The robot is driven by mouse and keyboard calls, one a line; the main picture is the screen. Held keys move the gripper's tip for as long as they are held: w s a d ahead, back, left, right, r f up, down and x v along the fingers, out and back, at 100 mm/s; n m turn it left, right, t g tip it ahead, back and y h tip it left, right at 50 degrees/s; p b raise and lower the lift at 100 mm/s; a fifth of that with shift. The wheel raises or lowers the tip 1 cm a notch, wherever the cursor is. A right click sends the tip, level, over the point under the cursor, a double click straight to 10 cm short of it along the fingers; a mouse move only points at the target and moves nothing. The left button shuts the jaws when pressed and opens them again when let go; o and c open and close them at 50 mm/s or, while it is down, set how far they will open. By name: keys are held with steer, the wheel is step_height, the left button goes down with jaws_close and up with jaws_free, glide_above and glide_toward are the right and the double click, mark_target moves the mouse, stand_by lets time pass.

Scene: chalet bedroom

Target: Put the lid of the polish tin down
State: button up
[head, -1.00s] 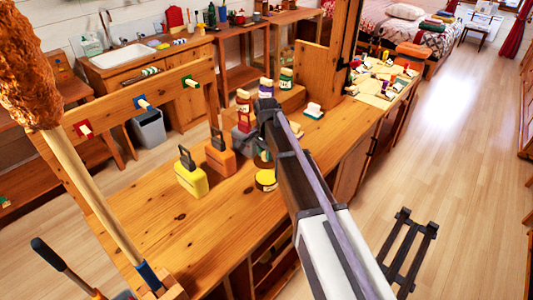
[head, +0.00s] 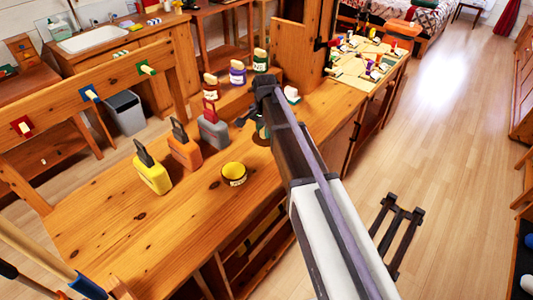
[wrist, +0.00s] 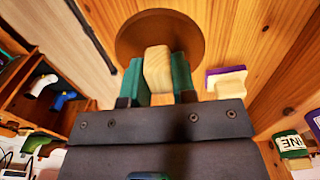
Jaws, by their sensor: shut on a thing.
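The lid, a brown round disc (wrist: 190,35) with a pale wooden knob (wrist: 157,72), is in the wrist view. My gripper (wrist: 158,85) is shut on the knob, a green finger pad on each side. In the head view my gripper (head: 262,130) is over the bench top, to the right of and beyond the yellow tin (head: 233,174). The tin stands open and upright on the bench. The lid is mostly hidden by my arm there, and I cannot tell whether it touches the wood.
Yellow (head: 152,172), orange (head: 184,150) and grey (head: 213,130) handled blocks stand left of my gripper on the bench (head: 120,220). Several labelled jars (head: 237,72) stand behind. A purple-edged wooden piece (wrist: 226,82) is right of the lid in the wrist view.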

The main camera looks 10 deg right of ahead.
mark_target(265, 157)
step_height(265, 157, down, 10)
steer(key=b, duration=0.8)
steer(key=shift+b, duration=0.35)
steer(key=shift+r+p, duration=0.3)
steer(key=shift+r, duration=0.05)
steer(key=shift+f, duration=0.2)
steer(key=o, duration=0.9)
step_height(265, 157, up, 13)
steer(key=p, duration=1.2)
steer(key=shift+f, duration=0.15)
steer(key=s+n, duration=1)
steer(key=s, duration=1.4)
steer(key=shift+s+f+n, duration=0.15)
steer(key=shift+s+n, duration=0.15)
steer(key=shift+s, duration=0.1)
